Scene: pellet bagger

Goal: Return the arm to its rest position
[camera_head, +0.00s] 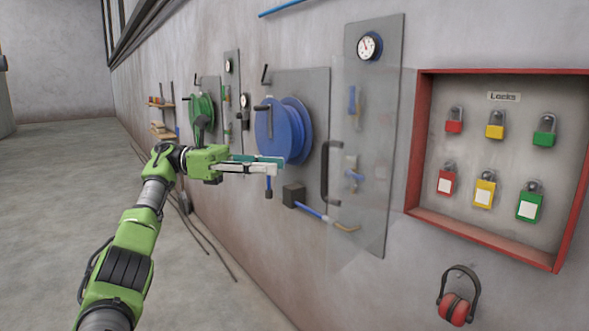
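My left arm comes in from the lower left, stretched forward along the wall. Its green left gripper (280,166) is at mid-height in front of the wall, left of a dark upright handle (328,174). One teal finger and one pale grey finger point to the right and overlap in this view, so the gap between them cannot be judged. I see nothing clearly held in them. The fingers overlap the lower part of a blue hose reel (285,130) in the picture; whether they touch it cannot be told. My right gripper is not in view.
A see-through panel with a gauge (369,46) is right of the reel. A red-framed lock board (488,239) and red ear muffs (455,308) hang further right. A green reel (202,112) is further back. Open grey floor (60,190) lies left.

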